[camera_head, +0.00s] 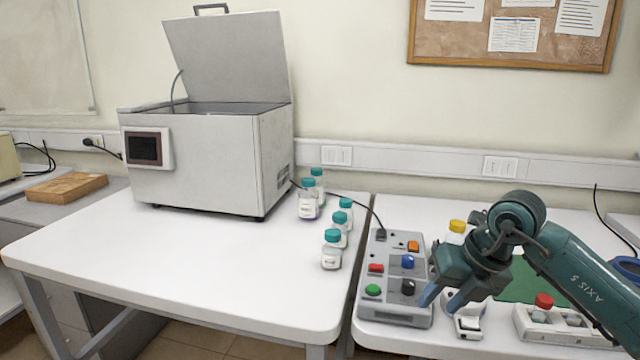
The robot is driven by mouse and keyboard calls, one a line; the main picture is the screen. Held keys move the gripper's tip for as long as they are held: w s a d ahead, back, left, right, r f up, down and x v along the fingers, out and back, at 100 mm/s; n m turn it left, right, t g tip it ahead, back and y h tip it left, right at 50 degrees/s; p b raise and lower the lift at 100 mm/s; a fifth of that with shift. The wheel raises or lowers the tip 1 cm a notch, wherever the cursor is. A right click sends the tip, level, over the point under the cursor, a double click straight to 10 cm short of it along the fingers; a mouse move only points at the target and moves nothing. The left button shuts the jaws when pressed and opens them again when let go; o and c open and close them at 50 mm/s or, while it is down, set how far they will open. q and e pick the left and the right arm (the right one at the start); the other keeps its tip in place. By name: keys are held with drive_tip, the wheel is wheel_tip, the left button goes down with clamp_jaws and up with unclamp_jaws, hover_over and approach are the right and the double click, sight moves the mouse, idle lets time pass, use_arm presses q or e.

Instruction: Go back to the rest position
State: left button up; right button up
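My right gripper (440,299) is in the lower right, its arm coming in from the right edge. Its two blue-tipped fingers point down and are spread apart, with nothing seen between them. It hangs over the right table, beside the right edge of a grey control box (405,318) with coloured buttons and knobs. Whether it touches the box cannot be told. My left gripper is not in view. A grey machine (205,160) stands on the left table with its lid (228,58) raised.
Several teal-capped bottles (331,250) stand on the left table (200,255) near its right edge. A yellow-capped bottle (457,228) is partly behind my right gripper. A white holder (530,330) with a red-capped bottle (542,303) sits under my forearm. The left table's front is clear.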

drive_tip(key=s+a+m+g+y+p, duration=0.1)
drive_tip(key=s+a+y, duration=0.4)
drive_tip(key=a+y, duration=0.35)
drive_tip(key=s+a+m+y+p, duration=0.1)
drive_tip(key=s+a+y, duration=0.5)
drive_tip(key=a, duration=0.4)
drive_tip(key=w+d+f+m+t+h+p, duration=0.1)
drive_tip(key=d+f+m+t+h, duration=0.25)
drive_tip(key=m+t, duration=0.55)
drive_tip(key=w+d+f+m+t+h, duration=0.1)
drive_tip(key=d+f+m+t+h, duration=0.4)
drive_tip(key=m, duration=0.8)
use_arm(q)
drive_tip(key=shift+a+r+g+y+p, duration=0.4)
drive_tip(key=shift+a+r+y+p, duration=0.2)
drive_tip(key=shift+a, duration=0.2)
use_arm(e)
drive_tip(key=s+d+f+m+g+h, duration=0.2)
drive_tip(key=s+f+m+g+h, duration=0.1)
drive_tip(key=s+f, duration=0.3)
drive_tip(key=s+d+f+m+g+h, duration=0.2)
drive_tip(key=s+f+m, duration=0.3)
drive_tip(key=s+f, duration=0.2)
wheel_tip(320, 180, down, 2)
drive_tip(key=shift+f+m+g+h, duration=0.1)
drive_tip(key=shift+m+g+h, duration=0.3)
